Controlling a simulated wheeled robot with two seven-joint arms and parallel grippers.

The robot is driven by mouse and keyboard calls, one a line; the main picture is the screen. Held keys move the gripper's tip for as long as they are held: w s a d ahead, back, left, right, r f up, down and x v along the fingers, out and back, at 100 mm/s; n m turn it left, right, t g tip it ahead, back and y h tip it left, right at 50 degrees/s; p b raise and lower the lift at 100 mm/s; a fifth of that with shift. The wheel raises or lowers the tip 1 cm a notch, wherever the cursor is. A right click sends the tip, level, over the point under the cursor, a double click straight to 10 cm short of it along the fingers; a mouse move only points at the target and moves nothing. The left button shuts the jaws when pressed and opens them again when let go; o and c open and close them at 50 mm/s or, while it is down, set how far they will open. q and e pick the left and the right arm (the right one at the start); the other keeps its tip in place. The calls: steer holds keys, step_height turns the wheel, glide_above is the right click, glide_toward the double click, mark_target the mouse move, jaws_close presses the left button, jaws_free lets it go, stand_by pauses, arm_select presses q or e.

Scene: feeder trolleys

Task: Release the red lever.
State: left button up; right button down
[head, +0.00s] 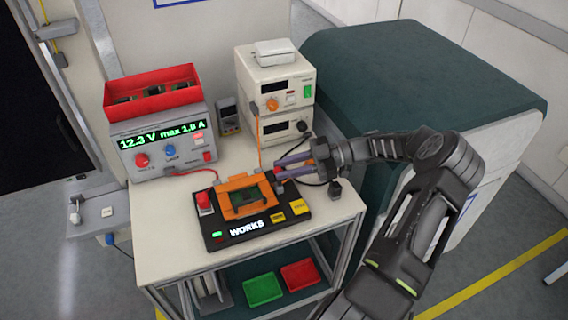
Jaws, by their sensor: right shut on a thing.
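A black test fixture (262,236) stands on the trolley top, with an orange frame (236,184) over a green board (243,203). Its display reads WORKS and a small green lamp is lit beside it. My right gripper (279,168) reaches in from the right at the frame's right edge. It is shut on a small red part there, which looks like the red lever (277,171); the fingers hide much of it. A red knob-like part (204,201) sits at the fixture's left side. My left gripper is not in view.
A power supply (167,149) reading 12.3 V carries a red bin (152,91). Stacked instruments (276,64) stand at the back. A green tray (263,289) and a red tray (300,275) lie on the lower shelf. A large green-topped cabinet (425,75) is at right.

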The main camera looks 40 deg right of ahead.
stand_by(0.4)
steer(key=c, duration=1.5)
jaws_free()
steer(key=shift+d+r, duration=0.1)
steer(key=shift+r, duration=0.45)
step_height(320, 180, up, 9)
steer(key=shift+f+b, duration=0.1)
steer(key=shift+b, duration=0.3)
